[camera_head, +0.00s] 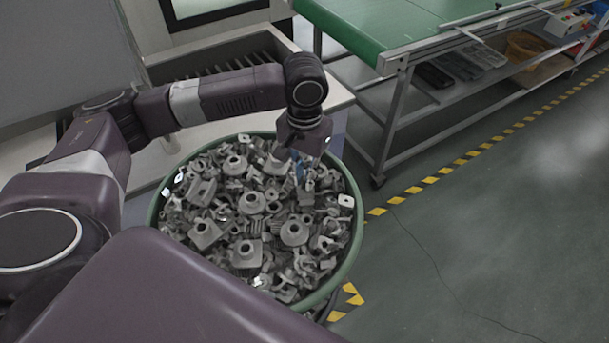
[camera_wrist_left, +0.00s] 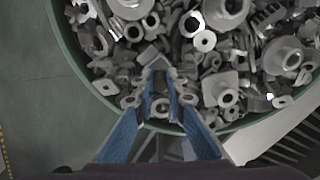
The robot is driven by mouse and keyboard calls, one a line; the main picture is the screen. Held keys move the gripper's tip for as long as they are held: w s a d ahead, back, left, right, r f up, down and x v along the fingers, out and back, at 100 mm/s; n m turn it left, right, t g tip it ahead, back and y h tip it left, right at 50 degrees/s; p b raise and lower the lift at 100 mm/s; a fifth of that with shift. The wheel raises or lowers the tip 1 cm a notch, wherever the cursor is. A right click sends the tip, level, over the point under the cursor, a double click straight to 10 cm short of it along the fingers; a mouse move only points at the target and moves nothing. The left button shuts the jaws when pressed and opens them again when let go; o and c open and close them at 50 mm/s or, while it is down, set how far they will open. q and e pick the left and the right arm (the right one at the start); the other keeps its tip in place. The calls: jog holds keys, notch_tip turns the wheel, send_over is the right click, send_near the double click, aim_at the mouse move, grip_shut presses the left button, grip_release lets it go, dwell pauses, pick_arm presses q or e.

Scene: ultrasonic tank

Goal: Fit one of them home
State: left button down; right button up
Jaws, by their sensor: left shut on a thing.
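A round green tub (camera_head: 353,235) holds a heap of many grey metal parts of mixed shapes, among them flanged rings (camera_head: 294,232) and clamp-like pieces. My left gripper (camera_head: 300,172) points down at the heap's far right side, near the tub's rim. In the left wrist view, the blue fingers of my left gripper (camera_wrist_left: 160,92) are close together, shut on a grey metal part (camera_wrist_left: 158,68). The fingers and the surrounding parts hide much of its shape. I cannot tell whether it is clear of the heap. The tub's rim also shows in the wrist view (camera_wrist_left: 62,60). My right gripper is not in view.
Behind the tub stands a pale cabinet with a slotted rack (camera_head: 215,68) in its top. A green-topped conveyor table (camera_head: 370,25) is at the back right, with trays on its lower shelf. Yellow-black tape (camera_head: 445,170) marks the floor, which is open to the right.

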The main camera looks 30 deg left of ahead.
pick_arm(q)
jog(key=shift+f, duration=0.2)
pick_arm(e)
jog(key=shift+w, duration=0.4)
pick_arm(q)
jog(key=shift+f, duration=0.3)
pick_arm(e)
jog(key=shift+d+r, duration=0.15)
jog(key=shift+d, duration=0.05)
pick_arm(q)
jog(key=shift+s+f+p, duration=0.1)
jog(key=shift+f+p, duration=0.05)
jog(key=shift+p, duration=0.35)
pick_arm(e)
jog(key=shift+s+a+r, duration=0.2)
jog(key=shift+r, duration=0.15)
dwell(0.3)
pick_arm(q)
jog(key=shift+s+f+p, duration=0.15)
jog(key=shift+p, duration=0.15)
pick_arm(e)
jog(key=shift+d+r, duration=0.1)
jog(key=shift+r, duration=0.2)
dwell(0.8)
pick_arm(q)
jog(key=c, duration=1.9)
grip_release()
jog(key=shift+d, duration=0.1)
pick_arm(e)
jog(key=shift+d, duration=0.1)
